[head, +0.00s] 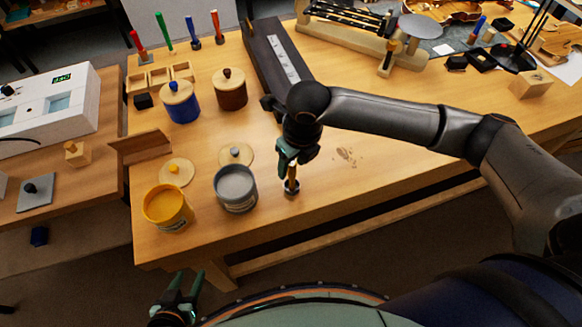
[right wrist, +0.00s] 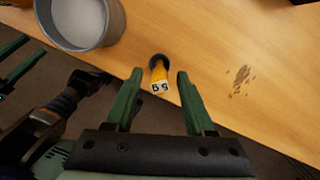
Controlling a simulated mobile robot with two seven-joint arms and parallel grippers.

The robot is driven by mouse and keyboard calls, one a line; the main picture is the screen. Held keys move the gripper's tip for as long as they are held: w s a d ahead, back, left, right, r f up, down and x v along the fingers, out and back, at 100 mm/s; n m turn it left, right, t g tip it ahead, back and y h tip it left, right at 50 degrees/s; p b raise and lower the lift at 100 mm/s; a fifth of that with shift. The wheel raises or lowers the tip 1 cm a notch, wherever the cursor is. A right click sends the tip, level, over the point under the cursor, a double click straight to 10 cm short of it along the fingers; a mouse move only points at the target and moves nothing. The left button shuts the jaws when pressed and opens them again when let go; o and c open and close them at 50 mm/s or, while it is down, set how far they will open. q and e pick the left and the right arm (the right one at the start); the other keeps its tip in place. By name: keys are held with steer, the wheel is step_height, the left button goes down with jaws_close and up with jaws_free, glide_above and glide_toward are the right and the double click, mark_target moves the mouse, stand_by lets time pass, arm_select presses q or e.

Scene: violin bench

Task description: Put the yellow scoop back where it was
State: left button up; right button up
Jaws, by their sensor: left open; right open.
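The yellow scoop (head: 291,184) is near the front edge of the bench, right of the grey jar, below my right gripper (head: 291,160). In the right wrist view the yellow scoop (right wrist: 159,76) shows a white "5 g" label and a dark round end, and lies between the two green fingers of my right gripper (right wrist: 155,75). The fingers are open with gaps on both sides of it. My left gripper (head: 184,285) is open and empty, off the bench's front edge at the lower left.
An open yellow jar (head: 166,208) and open grey jar (head: 236,190) stand at the front left, lids behind them. Lidded blue (head: 180,102) and brown (head: 230,90) jars stand further back. Red, green and blue upright tools line the back left. Brown specks (head: 346,154) lie right of my right gripper.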

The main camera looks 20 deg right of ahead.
step_height(320, 180, up, 9)
steer(key=s, duration=0.1)
steer(key=shift+d+f, duration=0.15)
steer(key=shift+d, duration=0.15)
